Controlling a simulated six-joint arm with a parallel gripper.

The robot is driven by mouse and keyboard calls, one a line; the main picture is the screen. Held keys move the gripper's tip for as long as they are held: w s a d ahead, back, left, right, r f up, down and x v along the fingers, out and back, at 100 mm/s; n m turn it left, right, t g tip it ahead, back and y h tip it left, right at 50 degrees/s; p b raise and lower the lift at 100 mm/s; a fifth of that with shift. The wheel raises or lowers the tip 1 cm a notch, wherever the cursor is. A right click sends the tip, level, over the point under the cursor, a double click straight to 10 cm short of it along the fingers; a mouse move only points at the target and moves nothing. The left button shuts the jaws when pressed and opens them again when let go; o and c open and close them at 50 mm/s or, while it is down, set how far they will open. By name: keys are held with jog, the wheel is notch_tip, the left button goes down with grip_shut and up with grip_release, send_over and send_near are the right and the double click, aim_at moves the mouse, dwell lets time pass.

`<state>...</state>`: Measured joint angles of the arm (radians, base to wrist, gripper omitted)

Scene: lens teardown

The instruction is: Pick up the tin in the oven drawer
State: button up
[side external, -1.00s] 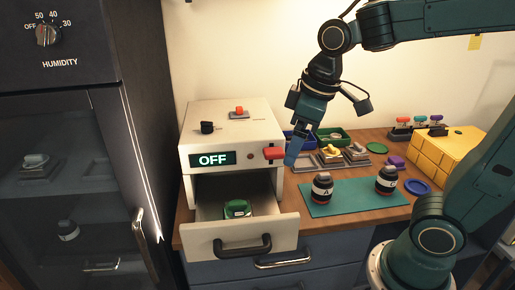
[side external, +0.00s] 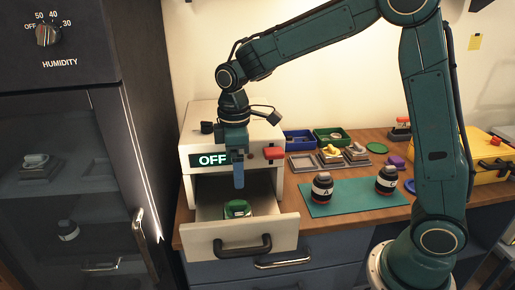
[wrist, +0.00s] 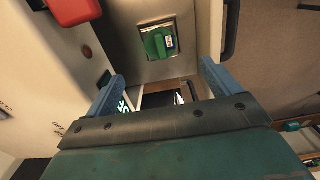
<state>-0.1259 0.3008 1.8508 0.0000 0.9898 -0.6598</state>
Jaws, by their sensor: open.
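The tin, with a green top (side external: 238,208), sits in the pulled-out oven drawer (side external: 225,238). In the wrist view the green top (wrist: 158,42) shows on a square metallic base inside the drawer. My gripper (side external: 238,186) points down above the drawer, in front of the oven (side external: 215,135), apart from the tin. In the wrist view my gripper (wrist: 161,72) has its two blue fingers spread wide with nothing between them. The tin appears beyond the fingertips, roughly centred between them.
The oven's display reads OFF, and a red handle (side external: 274,153) juts from its front right. A drawer handle (side external: 243,246) is at the front. On the right, two dark jars (side external: 322,187) stand on a teal mat (side external: 345,203). A dark cabinet (side external: 60,170) stands left.

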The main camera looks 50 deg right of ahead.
aim_at(239, 202)
jog(key=shift+f, duration=0.1)
jog(key=shift+f, duration=4.25)
jog(key=shift+f, duration=0.1)
jog(key=shift+f, duration=2.5)
jog(key=shift+c, duration=0.4)
jog(key=c, duration=1)
